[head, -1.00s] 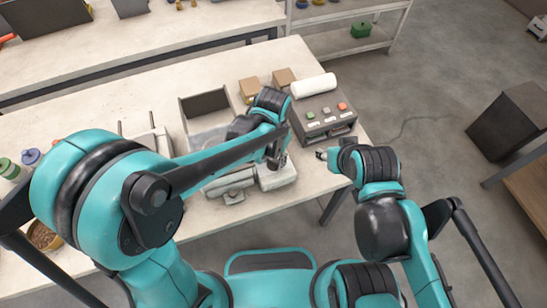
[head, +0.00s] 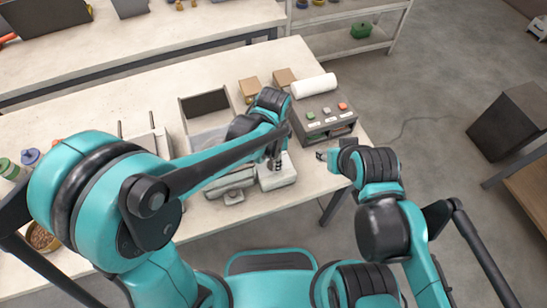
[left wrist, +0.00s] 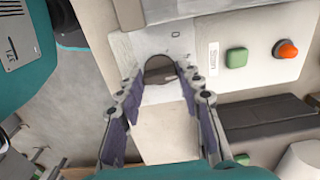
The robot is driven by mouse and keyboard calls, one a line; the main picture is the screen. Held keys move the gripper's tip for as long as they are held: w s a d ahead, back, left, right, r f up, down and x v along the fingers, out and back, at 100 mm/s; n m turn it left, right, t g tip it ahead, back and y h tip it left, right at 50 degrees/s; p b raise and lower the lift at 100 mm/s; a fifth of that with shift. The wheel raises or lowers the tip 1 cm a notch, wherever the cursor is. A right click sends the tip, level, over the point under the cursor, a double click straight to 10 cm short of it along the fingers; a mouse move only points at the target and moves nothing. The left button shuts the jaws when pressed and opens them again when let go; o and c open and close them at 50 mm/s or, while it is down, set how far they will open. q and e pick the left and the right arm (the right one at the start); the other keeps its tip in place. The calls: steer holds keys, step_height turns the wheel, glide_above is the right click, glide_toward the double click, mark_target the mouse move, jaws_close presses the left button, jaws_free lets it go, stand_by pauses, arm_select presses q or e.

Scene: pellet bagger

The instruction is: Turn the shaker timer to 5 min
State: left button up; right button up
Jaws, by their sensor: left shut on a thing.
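My left gripper (head: 273,162) is low over the pale shaker unit (head: 280,178) at the front of the table. In the left wrist view my left gripper (left wrist: 160,76) has its two fingers on either side of a dark round timer knob (left wrist: 160,67) on a pale plate, shut on it. Small dial marks show beside the knob, but they are too small to read, so the setting cannot be told. My right gripper (head: 323,156) hangs by the table's right edge, away from the shaker; its fingers are too small to judge.
A grey button console (head: 322,121) stands behind and right of the shaker, with a white roll (head: 314,86) behind it. A green button (left wrist: 236,57) and an orange button (left wrist: 286,49) show close to the knob. An open grey bin (head: 205,104) stands behind left.

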stand_by(0.5)
arm_select(q)
steer(key=o, duration=1.2)
steer(key=shift+c, duration=0.2)
step_height(320, 180, up, 12)
